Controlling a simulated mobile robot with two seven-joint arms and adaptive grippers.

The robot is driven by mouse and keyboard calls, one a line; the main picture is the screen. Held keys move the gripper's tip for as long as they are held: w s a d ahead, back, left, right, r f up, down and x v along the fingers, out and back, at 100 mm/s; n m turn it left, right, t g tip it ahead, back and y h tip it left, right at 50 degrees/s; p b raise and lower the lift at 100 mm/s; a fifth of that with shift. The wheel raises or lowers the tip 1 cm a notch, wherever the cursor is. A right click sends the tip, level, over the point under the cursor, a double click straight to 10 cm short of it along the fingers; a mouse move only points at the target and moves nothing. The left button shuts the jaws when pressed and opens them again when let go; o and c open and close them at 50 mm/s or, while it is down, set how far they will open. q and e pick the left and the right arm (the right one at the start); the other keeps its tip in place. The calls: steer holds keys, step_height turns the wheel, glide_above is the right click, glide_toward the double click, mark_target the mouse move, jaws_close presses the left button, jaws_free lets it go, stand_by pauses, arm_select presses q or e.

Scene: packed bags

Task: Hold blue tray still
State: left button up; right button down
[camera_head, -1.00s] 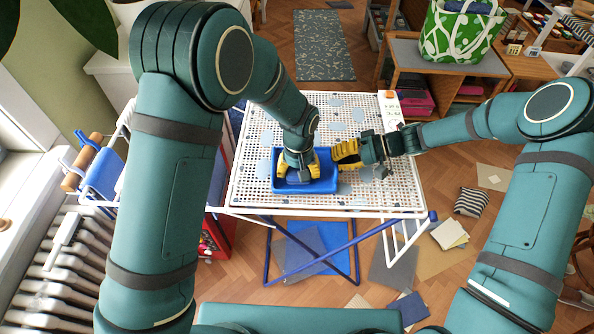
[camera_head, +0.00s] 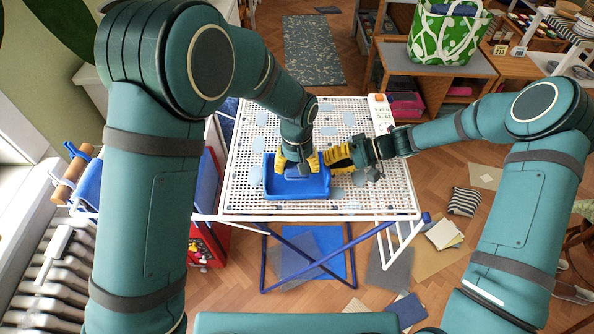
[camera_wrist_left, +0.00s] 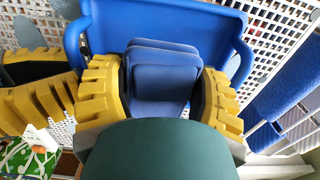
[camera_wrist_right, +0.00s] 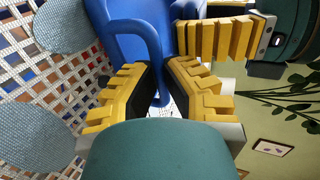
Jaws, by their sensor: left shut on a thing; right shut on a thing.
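The blue tray (camera_head: 297,193) lies on the white perforated table top (camera_head: 380,200), near its front edge. My right gripper (camera_head: 326,158) is at the tray's right side. In the right wrist view, its yellow fingers (camera_wrist_right: 160,82) are shut on the tray's blue side, by the looped handle (camera_wrist_right: 125,32). My left gripper (camera_head: 298,162) points down over the tray. In the left wrist view, its fingers (camera_wrist_left: 161,85) are shut on a dark blue, stacked-looking item (camera_wrist_left: 162,75). The fingers partly hide this item, and I cannot tell if it touches the tray floor.
A white block with an orange knob (camera_head: 379,112) is at the table's far right corner. A green-and-white bag (camera_head: 447,32) stands on a wooden shelf behind. The two grippers are close together.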

arm_select(q)
steer(key=shift+r, duration=2.45)
arm_select(e)
steer(key=shift+f, duration=0.1)
steer(key=c, duration=1.1)
jaws_free()
steer(key=shift+o, duration=0.2)
steer(key=v, duration=1.2)
